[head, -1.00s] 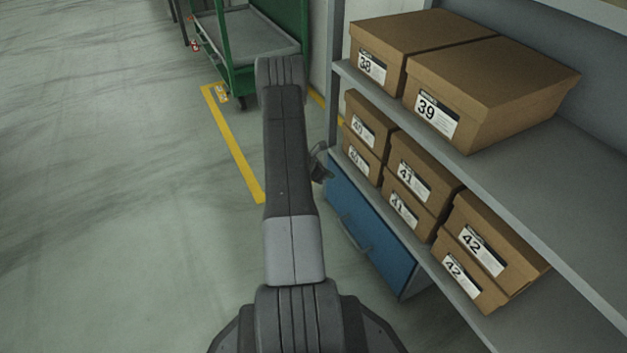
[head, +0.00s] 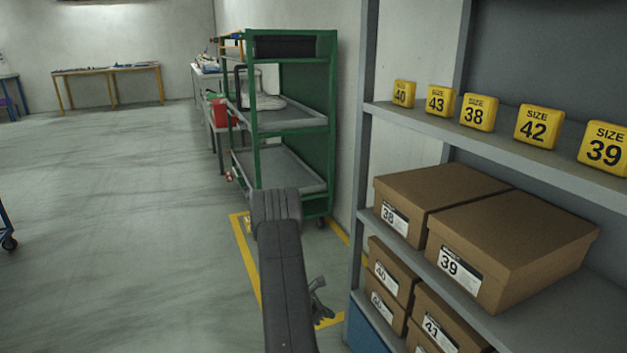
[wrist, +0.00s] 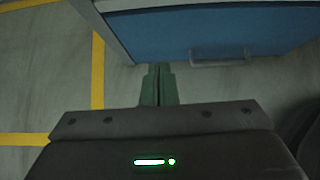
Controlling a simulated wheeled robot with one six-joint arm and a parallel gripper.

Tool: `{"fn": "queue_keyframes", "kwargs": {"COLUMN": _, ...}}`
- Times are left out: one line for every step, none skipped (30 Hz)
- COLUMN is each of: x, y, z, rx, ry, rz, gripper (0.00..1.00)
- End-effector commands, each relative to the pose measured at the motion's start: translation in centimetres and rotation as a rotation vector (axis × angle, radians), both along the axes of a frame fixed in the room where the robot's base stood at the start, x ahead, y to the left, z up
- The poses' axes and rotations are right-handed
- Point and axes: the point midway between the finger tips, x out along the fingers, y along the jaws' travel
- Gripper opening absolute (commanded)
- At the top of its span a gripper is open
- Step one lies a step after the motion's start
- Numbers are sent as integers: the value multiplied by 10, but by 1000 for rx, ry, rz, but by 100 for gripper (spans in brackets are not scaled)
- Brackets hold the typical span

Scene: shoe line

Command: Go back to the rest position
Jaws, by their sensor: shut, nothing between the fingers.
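My gripper (wrist: 159,85) shows in the wrist view with its two dark green fingers together and nothing between them. It points down towards the floor, close to the front of a blue drawer cabinet (wrist: 220,35). In the head view a part of my gripper (head: 319,298) shows just right of my dark grey arm, left of the shelf. My arm reaches forward from the bottom of the picture. The gripper touches no box.
A grey shelf (head: 375,110) on the right holds brown shoe boxes (head: 510,235) and yellow size blocks (head: 538,127). A green cart (head: 257,130) stands ahead by yellow floor lines. Open floor (head: 130,220) lies to the left.

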Motion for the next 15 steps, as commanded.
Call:
{"fn": "queue_keyframes", "kwargs": {"x": 0, "y": -2, "z": -2, "rx": 0, "ry": 1, "rz": -1, "gripper": 0}}
{"fn": "queue_keyframes", "kwargs": {"x": 1, "y": -3, "z": -4, "rx": 0, "ry": 1, "rz": -1, "gripper": 0}}
{"fn": "queue_keyframes", "kwargs": {"x": 2, "y": -5, "z": -7, "rx": 0, "ry": 1, "rz": -1, "gripper": 0}}
{"fn": "queue_keyframes", "kwargs": {"x": 3, "y": -7, "z": -9, "rx": 0, "ry": 1, "rz": -2, "gripper": 0}}
{"fn": "queue_keyframes", "kwargs": {"x": 4, "y": -10, "z": -12, "rx": 0, "ry": 1, "rz": -2, "gripper": 0}}
{"fn": "queue_keyframes", "kwargs": {"x": 5, "y": -14, "z": -17, "rx": 0, "ry": 0, "rz": -3, "gripper": 0}}
{"fn": "queue_keyframes", "kwargs": {"x": 6, "y": -17, "z": -22, "rx": 1, "ry": 1, "rz": -4, "gripper": 0}}
{"fn": "queue_keyframes", "kwargs": {"x": 8, "y": -21, "z": -26, "rx": 0, "ry": 2, "rz": -3, "gripper": 0}}
{"fn": "queue_keyframes", "kwargs": {"x": 10, "y": -26, "z": -32, "rx": 0, "ry": 2, "rz": -3, "gripper": 0}}
{"fn": "queue_keyframes", "kwargs": {"x": 11, "y": -30, "z": -36, "rx": 1, "ry": 1, "rz": -4, "gripper": 0}}
{"fn": "queue_keyframes", "kwargs": {"x": 13, "y": -34, "z": -40, "rx": 1, "ry": 1, "rz": -4, "gripper": 0}}
{"fn": "queue_keyframes", "kwargs": {"x": 15, "y": -40, "z": -46, "rx": 1, "ry": 1, "rz": -4, "gripper": 0}}
{"fn": "queue_keyframes", "kwargs": {"x": 17, "y": -44, "z": -51, "rx": -1, "ry": 1, "rz": -3, "gripper": 0}}
{"fn": "queue_keyframes", "kwargs": {"x": 18, "y": -47, "z": -55, "rx": -1, "ry": 1, "rz": -3, "gripper": 0}}
{"fn": "queue_keyframes", "kwargs": {"x": 20, "y": -53, "z": -60, "rx": 0, "ry": 1, "rz": -4, "gripper": 0}}
